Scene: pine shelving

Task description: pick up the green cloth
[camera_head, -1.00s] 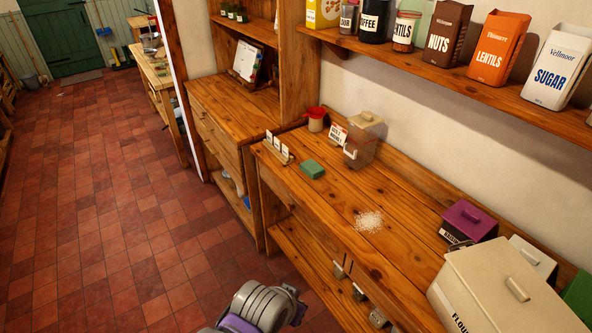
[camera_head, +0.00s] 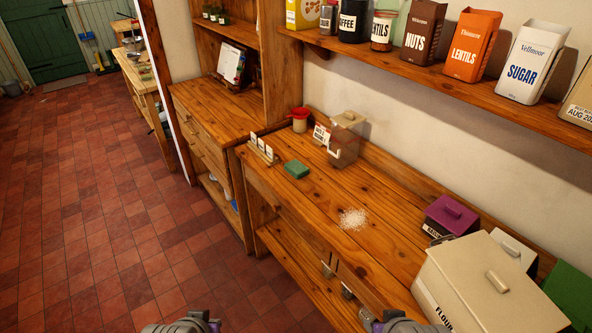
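The green cloth (camera_head: 297,169) lies folded in a small flat block on the wooden counter (camera_head: 385,215). Parts of my two arms show at the bottom edge of the head view, one left of centre and one right of centre, both well short of the cloth. The fingers of both grippers are out of the picture. Nothing touches the cloth.
White grains (camera_head: 352,218) are spilled on the counter. A purple-lidded box (camera_head: 449,216) and a flour bin (camera_head: 490,285) stand at the right. A shelf (camera_head: 450,85) overhangs the back.

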